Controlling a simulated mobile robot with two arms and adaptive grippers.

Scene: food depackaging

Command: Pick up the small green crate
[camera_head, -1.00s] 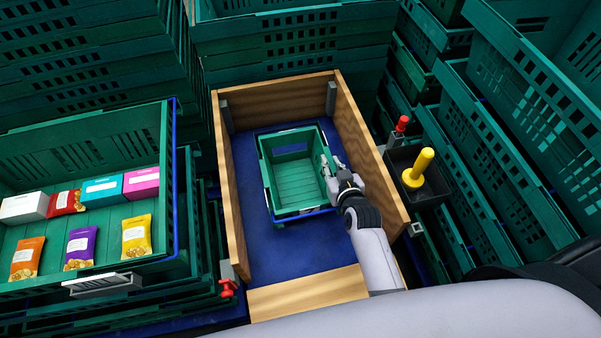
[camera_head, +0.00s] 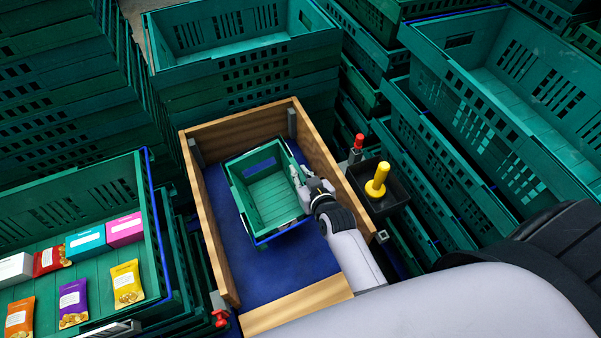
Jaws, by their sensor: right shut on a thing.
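The small green crate (camera_head: 270,204) is empty and sits inside a wooden-walled box (camera_head: 318,140) with a blue floor (camera_head: 262,272). The crate is turned a little, and I cannot tell whether it touches the floor. My right gripper (camera_head: 301,181) is shut on the crate's right wall, near its upper right corner. My right arm reaches in over the box's right side. My left gripper is not in view.
A large green crate (camera_head: 152,200) at left holds several boxes and snack bags. A black tray (camera_head: 390,203) with a yellow-handled tool (camera_head: 377,179) stands at right. Tall stacks of green crates (camera_head: 240,75) close in the back and right.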

